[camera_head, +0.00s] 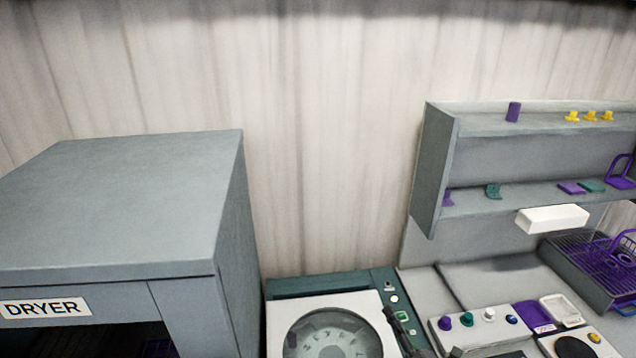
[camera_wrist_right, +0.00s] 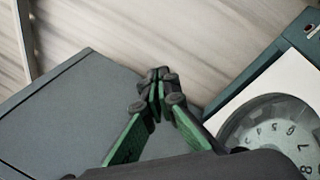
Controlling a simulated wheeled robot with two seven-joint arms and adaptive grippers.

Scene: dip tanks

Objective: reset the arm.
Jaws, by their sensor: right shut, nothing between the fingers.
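My right gripper (camera_head: 396,318) shows as a small dark shape at the bottom edge of the head view, in front of the right edge of the green and white machine. In the right wrist view its green-sided fingers (camera_wrist_right: 158,82) meet at their dark tips, shut with nothing between them. Behind the fingers in that view are a grey box surface and the pale wall. My left gripper is not in view.
A grey dryer (camera_head: 130,205) stands at the left. A machine with a round numbered dial (camera_head: 335,335) stands in the middle. At the right are a grey shelf (camera_head: 436,170) with small parts, a knob panel (camera_head: 480,325) and a purple rack (camera_head: 600,262). The space above the dial machine is clear.

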